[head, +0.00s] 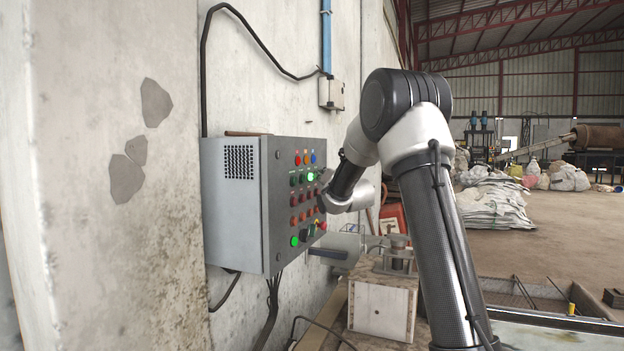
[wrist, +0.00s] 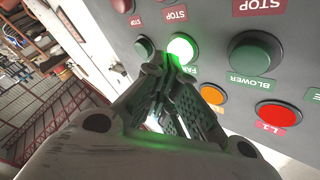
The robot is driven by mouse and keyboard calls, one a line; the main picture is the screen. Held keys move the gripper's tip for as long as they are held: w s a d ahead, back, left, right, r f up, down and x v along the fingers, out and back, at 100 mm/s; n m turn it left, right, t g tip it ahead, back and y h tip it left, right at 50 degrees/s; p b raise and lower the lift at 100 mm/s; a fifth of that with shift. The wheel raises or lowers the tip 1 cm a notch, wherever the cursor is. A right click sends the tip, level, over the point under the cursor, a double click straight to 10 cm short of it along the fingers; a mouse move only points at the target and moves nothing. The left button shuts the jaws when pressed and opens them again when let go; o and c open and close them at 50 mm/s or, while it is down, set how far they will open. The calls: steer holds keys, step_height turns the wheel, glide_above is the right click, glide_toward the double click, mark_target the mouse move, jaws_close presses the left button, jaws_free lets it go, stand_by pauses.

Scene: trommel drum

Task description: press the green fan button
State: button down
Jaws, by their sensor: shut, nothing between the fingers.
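The green fan button (wrist: 182,48) is lit bright green in the wrist view, with its FAN label partly hidden behind my fingers. In the head view a lit green button (head: 310,176) shows on the front of the grey control box (head: 232,215). My gripper (wrist: 172,62) is shut and empty, its fingertips at the lower edge of the fan button in the wrist view. I cannot tell whether they touch it. In the head view my gripper is mostly hidden by my arm, close to the panel. Green light falls on my fingers.
A green BLOWER button (wrist: 255,53) is to the right of the fan button, and a dark green button (wrist: 144,47) to its left. An orange button (wrist: 212,94) and a red button (wrist: 278,114) lie below. A machine block (head: 382,305) stands below the box.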

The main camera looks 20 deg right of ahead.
steer(key=shift+s+d, duration=0.35)
steer(key=shift+s, duration=0.05)
steer(key=s+d, duration=0.3)
steer(key=shift+s+d, duration=0.25)
stand_by(0.3)
stand_by(0.7)
